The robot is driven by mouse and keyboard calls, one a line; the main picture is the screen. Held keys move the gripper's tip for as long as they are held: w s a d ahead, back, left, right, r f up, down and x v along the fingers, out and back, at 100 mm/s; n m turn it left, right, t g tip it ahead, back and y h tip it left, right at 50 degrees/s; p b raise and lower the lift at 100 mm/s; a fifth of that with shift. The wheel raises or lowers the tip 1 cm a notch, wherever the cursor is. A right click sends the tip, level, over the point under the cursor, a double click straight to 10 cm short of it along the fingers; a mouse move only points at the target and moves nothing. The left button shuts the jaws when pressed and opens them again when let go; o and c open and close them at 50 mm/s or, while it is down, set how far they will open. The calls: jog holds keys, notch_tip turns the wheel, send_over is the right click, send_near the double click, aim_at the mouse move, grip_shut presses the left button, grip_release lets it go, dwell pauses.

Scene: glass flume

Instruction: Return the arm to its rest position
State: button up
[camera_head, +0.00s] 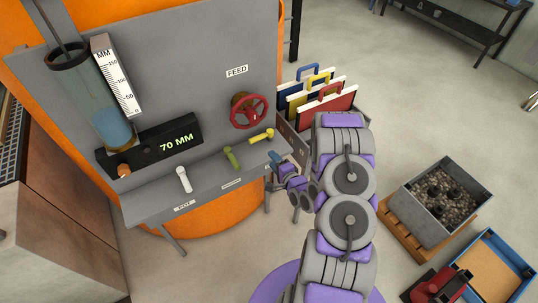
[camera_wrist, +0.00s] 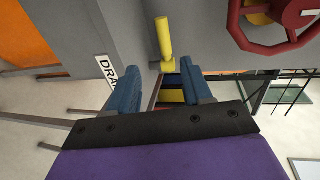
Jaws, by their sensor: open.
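My gripper (camera_head: 277,162) is at the right end of the grey control ledge, just below the yellow lever (camera_head: 262,136). In the wrist view its two blue fingers (camera_wrist: 171,68) are apart with nothing held between them. The yellow lever (camera_wrist: 165,40) shows just beyond the fingertips; I cannot tell whether they touch it. My arm of grey and purple links stretches up from the bottom of the head view and bends left to the panel.
The panel carries a red wheel (camera_head: 249,111) under a FEED label, a green lever (camera_head: 231,158), a white lever (camera_head: 184,179) and a 70 MM display (camera_head: 152,147). Coloured boards (camera_head: 318,98) stand behind my arm. A gravel bin (camera_head: 437,205) and blue tray (camera_head: 497,266) lie right.

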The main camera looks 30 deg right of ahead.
jog(key=shift+s+r, duration=0.15)
jog(key=shift+s, duration=0.35)
jog(key=shift+w, duration=0.1)
jog(key=s+a+r+n+g+h+b, duration=0.35)
jog(key=s+r+n+g+b, duration=0.35)
jog(key=r+n+g, duration=0.45)
jog(key=s+a+r+n+g+y, duration=0.1)
jog(key=s+a+r+n+g, duration=0.1)
jog(key=s+a, duration=0.3)
jog(key=s+a+r+n+g+y+b, duration=0.1)
jog(key=s+a+r, duration=0.3)
jog(key=s, duration=1)
jog(key=s+a+r+n+g+y+b, duration=0.1)
jog(key=s+a+r+n+g, duration=0.2)
jog(key=s+a, duration=0.3)
jog(key=s, duration=0.4)
jog(key=shift+s+a+r, duration=0.25)
jog(key=shift+a+r, duration=0.1)
